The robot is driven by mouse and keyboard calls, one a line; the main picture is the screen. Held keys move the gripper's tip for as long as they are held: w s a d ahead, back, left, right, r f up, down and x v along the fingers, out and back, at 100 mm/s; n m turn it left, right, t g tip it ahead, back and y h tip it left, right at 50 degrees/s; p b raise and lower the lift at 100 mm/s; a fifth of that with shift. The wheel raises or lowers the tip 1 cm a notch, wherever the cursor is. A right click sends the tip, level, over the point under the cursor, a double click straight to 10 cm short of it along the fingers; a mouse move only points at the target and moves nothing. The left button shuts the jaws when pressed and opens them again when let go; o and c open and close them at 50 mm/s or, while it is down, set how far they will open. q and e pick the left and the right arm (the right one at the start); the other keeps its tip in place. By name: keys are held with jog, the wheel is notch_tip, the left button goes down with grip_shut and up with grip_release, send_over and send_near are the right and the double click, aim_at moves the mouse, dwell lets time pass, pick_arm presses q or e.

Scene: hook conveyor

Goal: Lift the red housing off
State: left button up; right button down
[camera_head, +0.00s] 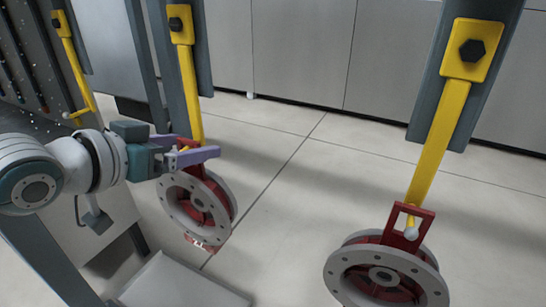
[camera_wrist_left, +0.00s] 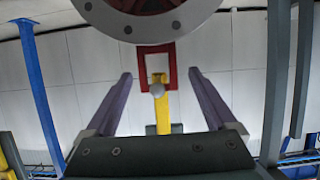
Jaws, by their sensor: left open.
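A red housing (camera_head: 221,190) with a round grey, bolt-holed flange hangs from a yellow hook (camera_head: 190,95) in the head view. My left gripper (camera_head: 204,149) comes in from the left at the top of this housing and hides part of the hook's lower end. In the left wrist view the purple fingers are open, one on each side of the housing's red rectangular loop (camera_wrist_left: 171,64), with gaps showing. The hook's yellow bar and pale ball tip (camera_wrist_left: 156,90) sit at the loop. The grey flange (camera_wrist_left: 150,22) fills the picture's top. My right gripper is not in view.
A second red housing (camera_head: 383,273) hangs from another yellow hook (camera_head: 436,140) at the right. An empty yellow hook (camera_head: 77,70) hangs at the far left. A grey flat surface (camera_head: 180,283) lies at the bottom. The floor between the two housings is clear.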

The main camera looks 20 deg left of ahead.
aim_at(203, 142)
pick_arm(q)
jog(key=x, duration=0.4)
jog(key=shift+d, duration=0.1)
grip_shut()
dwell(0.7)
jog(key=shift+r, duration=0.2)
